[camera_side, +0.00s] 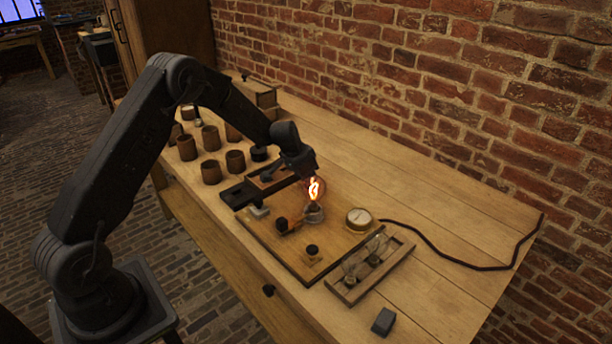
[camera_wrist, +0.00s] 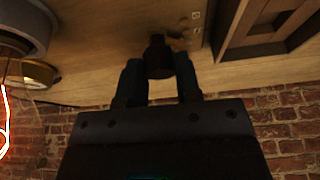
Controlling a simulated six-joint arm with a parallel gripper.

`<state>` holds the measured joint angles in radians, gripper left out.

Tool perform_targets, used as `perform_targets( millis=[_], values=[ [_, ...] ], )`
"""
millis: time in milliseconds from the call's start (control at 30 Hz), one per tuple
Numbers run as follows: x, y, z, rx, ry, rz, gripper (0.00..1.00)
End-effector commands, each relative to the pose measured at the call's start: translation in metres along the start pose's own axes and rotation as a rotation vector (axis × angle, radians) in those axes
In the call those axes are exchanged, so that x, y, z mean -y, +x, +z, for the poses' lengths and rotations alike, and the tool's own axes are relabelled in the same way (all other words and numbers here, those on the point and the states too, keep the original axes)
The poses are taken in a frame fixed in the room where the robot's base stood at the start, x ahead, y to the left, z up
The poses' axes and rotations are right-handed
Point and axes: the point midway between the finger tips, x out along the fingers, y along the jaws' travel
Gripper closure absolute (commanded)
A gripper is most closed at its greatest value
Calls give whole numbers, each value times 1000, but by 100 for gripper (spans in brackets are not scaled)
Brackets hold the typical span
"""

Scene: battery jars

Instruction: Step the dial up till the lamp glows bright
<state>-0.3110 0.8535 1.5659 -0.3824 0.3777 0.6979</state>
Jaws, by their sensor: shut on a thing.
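My gripper (camera_wrist: 160,72) points down at the board, and its two fingers are closed on a dark round knob, the dial (camera_wrist: 157,48), in the wrist view. The fingers hide part of the knob, and I see no readable mark of its setting. The lamp (camera_side: 314,190) stands upright on the wooden board (camera_side: 335,258) in the side view, its filament glowing orange with a pale core. The lamp's bulb (camera_wrist: 12,120) also shows at the left edge of the wrist view, close to my gripper. In the side view my fingertips are hard to make out.
A round gauge (camera_side: 359,218) sits right of the lamp. A wooden tray (camera_side: 350,291) lies along the board's right side, with a dark block (camera_side: 383,321) near it. Several brown jars (camera_side: 211,172) stand left. A black cable crosses the right bench, otherwise mostly clear.

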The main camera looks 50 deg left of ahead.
Motion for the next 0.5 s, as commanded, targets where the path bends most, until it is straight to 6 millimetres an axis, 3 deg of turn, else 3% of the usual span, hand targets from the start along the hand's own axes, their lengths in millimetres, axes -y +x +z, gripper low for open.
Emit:
perform_targets(
  millis=[400, 433, 500],
  values=[
    [0, 0, 0, 2, 10, 4, 92],
    [0, 0, 0, 2, 10, 4, 67],
    [0, 0, 0, 2, 10, 4, 60]
  ],
)
